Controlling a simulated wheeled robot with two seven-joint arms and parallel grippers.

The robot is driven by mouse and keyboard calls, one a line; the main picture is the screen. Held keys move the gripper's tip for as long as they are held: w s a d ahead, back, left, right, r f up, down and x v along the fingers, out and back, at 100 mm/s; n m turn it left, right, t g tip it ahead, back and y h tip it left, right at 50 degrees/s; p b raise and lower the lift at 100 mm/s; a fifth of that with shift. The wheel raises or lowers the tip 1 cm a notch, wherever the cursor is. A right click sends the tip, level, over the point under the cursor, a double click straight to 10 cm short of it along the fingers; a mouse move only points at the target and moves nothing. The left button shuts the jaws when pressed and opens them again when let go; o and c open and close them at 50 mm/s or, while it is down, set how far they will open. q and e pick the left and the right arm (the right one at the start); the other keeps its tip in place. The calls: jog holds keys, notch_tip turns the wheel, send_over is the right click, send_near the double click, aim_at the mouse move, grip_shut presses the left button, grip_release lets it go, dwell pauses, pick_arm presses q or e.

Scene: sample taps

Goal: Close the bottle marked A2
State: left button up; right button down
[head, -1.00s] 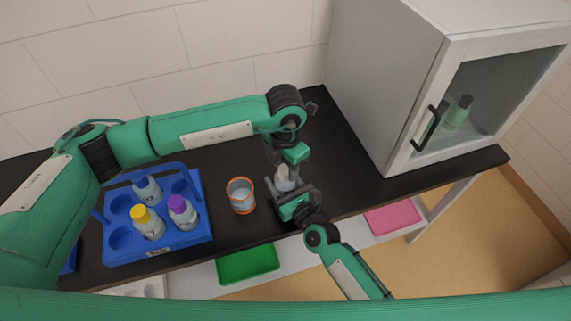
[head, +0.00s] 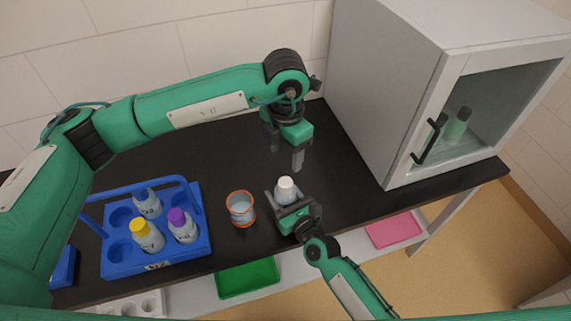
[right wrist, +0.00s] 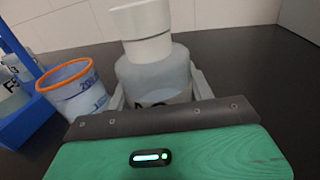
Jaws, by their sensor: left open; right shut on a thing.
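A grey bottle with a white cap (head: 286,187) stands on the black counter; in the right wrist view the white cap (right wrist: 144,30) sits on top of the bottle (right wrist: 155,75). Its label is mostly hidden behind my gripper, with only the top of the dark marking showing. My right gripper (head: 285,196) is shut around the bottle's body, coming from the front. My left gripper (head: 298,160) is open and empty, pointing down above and behind the bottle, clear of the cap.
An orange-rimmed beaker (head: 240,208) stands just left of the bottle. A blue rack (head: 185,252) holds a yellow-capped bottle (head: 147,236), a purple-capped bottle (head: 183,226) and an uncapped-looking bottle (head: 148,203). A white cabinet (head: 385,90) with a glass door stands at right.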

pick_arm(q)
jog(key=shift+r, duration=0.85)
pick_arm(e)
jog(key=shift+c, duration=2.4)
grip_release()
pick_arm(q)
jog(key=shift+f, duration=0.1)
pick_arm(e)
jog(key=shift+s+d+f, duration=0.15)
jog(key=shift+s+d, duration=0.05)
jog(key=shift+s, duration=0.1)
pick_arm(q)
notch_tip(320, 180, down, 3)
jog(key=b, duration=0.3)
jog(key=shift+f+b, duration=0.2)
jog(key=shift+b, duration=0.1)
pick_arm(e)
jog(key=v, duration=1.3)
jog(key=shift+s, duration=0.1)
